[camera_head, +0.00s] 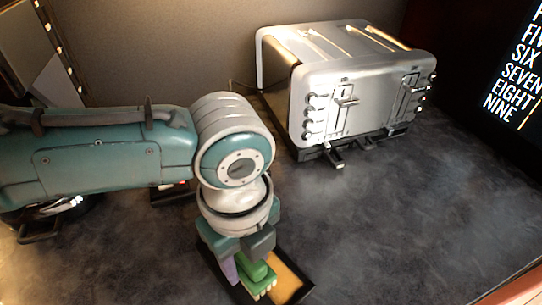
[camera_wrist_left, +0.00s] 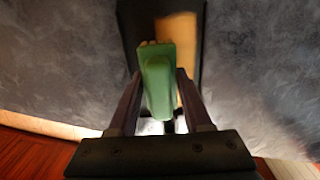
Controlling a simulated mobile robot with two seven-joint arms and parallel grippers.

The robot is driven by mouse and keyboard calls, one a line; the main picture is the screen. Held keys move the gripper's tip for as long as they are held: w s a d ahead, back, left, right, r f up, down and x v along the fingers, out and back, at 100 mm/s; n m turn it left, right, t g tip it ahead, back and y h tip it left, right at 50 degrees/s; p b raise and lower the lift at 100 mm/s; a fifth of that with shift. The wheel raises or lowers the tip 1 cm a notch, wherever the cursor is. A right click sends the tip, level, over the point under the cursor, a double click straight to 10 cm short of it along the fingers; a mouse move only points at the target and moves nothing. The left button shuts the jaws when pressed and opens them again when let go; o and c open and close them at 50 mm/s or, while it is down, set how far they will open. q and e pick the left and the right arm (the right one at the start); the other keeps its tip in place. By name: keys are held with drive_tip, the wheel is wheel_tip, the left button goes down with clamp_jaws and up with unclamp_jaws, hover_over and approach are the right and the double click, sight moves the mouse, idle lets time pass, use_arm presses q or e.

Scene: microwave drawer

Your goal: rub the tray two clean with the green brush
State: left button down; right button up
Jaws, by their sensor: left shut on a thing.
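My left gripper (camera_head: 248,268) points down at the front middle of the counter and is shut on the green brush (camera_head: 261,281). The brush also shows between the two fingers in the left wrist view (camera_wrist_left: 157,88), with pale bristles at its far end. Under the brush lies a dark-rimmed tray with a tan-orange patch inside (camera_head: 291,279). This tray also shows in the wrist view (camera_wrist_left: 181,32). The brush is over the tray; whether the bristles touch it I cannot tell. The gripper and brush hide part of the tray. My right gripper is not in view.
A silver toaster (camera_head: 345,90) stands at the back, right of my arm. Another dark tray (camera_head: 38,236) and a small dark item (camera_head: 170,193) are partly hidden by my left arm. The dark counter (camera_head: 400,220) is clear at the right.

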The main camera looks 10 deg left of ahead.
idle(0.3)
use_arm(q)
drive_tip(key=shift+w+d+b, duration=0.35)
drive_tip(key=shift+w, duration=0.1)
drive_tip(key=shift+w+d+r, duration=0.1)
drive_tip(key=shift+w+d+f+b, duration=0.2)
drive_tip(key=shift+w+d+b, duration=0.15)
drive_tip(key=shift+w+b, duration=0.35)
drive_tip(key=shift+s, duration=0.1)
drive_tip(key=shift+a+r, duration=0.1)
drive_tip(key=shift+a, duration=0.05)
drive_tip(key=shift+w+a, duration=0.25)
drive_tip(key=shift+a, duration=0.05)
drive_tip(key=shift+w+a, duration=0.1)
